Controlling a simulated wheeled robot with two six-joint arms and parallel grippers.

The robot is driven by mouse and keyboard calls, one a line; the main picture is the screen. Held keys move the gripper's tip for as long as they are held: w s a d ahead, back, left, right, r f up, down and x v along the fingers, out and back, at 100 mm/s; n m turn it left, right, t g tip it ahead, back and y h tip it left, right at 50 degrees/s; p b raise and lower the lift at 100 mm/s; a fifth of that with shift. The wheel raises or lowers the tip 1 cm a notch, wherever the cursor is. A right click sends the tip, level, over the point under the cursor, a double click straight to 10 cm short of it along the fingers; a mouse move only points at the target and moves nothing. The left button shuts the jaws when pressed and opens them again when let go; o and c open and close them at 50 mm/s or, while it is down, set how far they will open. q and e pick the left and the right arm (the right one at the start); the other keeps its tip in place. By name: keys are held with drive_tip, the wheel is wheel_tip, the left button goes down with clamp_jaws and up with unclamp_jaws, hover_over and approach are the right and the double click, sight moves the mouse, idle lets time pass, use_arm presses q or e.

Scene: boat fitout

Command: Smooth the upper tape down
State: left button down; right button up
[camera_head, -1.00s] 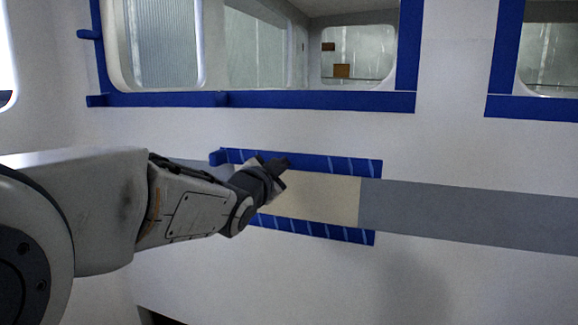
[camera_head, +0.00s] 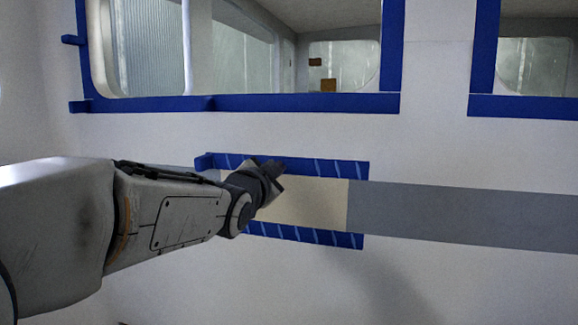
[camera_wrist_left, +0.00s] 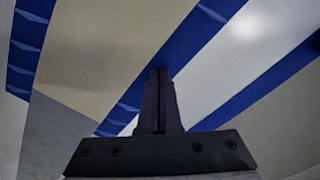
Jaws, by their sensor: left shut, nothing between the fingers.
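The upper tape (camera_head: 325,168) is a blue strip with pale slanting streaks, along the top edge of a cream patch (camera_head: 310,203) on the wall. Its left end has a tab that sticks out. My left gripper (camera_head: 275,170) is shut and empty, its tip at the upper tape near mid-length and hiding part of it. In the left wrist view the shut fingers (camera_wrist_left: 160,74) overlap the upper tape (camera_wrist_left: 190,42); I cannot tell whether they press on it. The lower tape (camera_head: 305,235), also streaked, runs under the patch and shows in the wrist view (camera_wrist_left: 28,40). My right gripper is out of view.
A grey stripe (camera_head: 460,214) continues right from the patch. Blue tape (camera_head: 300,103) frames the window above, with tabs at its left. A second taped window (camera_head: 535,65) is at upper right. The white wall between the window tape and upper tape is clear.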

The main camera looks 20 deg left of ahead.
sight(298, 167)
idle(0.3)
use_arm(q)
drive_tip(key=d+b, duration=0.1)
drive_tip(key=b, duration=0.2)
drive_tip(key=shift+d+f, duration=0.2)
drive_tip(key=shift+d, duration=0.15)
drive_tip(key=shift+d+r, duration=0.3)
drive_tip(key=shift+d, duration=0.1)
drive_tip(key=shift+d+p, duration=0.3)
drive_tip(key=shift+d, duration=0.2)
drive_tip(key=shift+w+d+f, duration=0.1)
